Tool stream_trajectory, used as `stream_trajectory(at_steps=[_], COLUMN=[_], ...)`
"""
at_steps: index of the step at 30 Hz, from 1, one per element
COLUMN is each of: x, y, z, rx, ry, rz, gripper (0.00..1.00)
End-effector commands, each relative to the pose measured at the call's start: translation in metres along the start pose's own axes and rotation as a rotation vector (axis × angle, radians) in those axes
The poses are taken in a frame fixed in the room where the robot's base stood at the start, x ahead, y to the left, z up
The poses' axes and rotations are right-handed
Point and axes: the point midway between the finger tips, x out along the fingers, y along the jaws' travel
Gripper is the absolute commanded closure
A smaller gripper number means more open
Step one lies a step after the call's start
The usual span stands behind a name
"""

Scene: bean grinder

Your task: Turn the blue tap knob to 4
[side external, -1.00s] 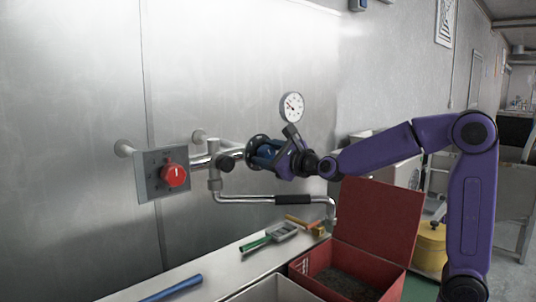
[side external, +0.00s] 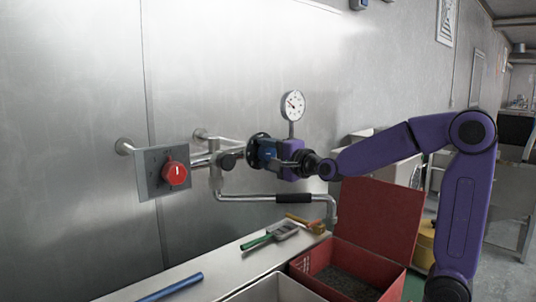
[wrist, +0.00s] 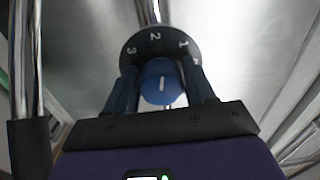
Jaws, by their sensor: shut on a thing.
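The blue tap knob (wrist: 160,82) sits in front of a black round dial plate (wrist: 146,45) in the wrist view. The plate shows the white numbers 3, 2 and 1; no 4 can be seen there. In the side external view, my gripper (side external: 283,157) reaches the knob from the right, in front of the dark flange (side external: 254,151). The knob is mostly hidden there.
A red knob (side external: 176,174) on a grey plate is at the left. A pressure gauge (side external: 292,104) stands just above my gripper. A bent pipe with a black grip (side external: 294,198) runs below. An open red box (side external: 374,226) and tools lie on the bench underneath.

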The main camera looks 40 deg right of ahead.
Motion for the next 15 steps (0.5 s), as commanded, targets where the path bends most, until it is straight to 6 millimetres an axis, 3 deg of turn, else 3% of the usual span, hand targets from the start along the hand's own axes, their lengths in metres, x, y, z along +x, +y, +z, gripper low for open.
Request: stream_trajectory(at_steps=[15], x=[0.0000], y=[0.0028], z=[0.0000], rx=[-0.491], ry=[-0.001], rz=[0.000], gripper=[0.76])
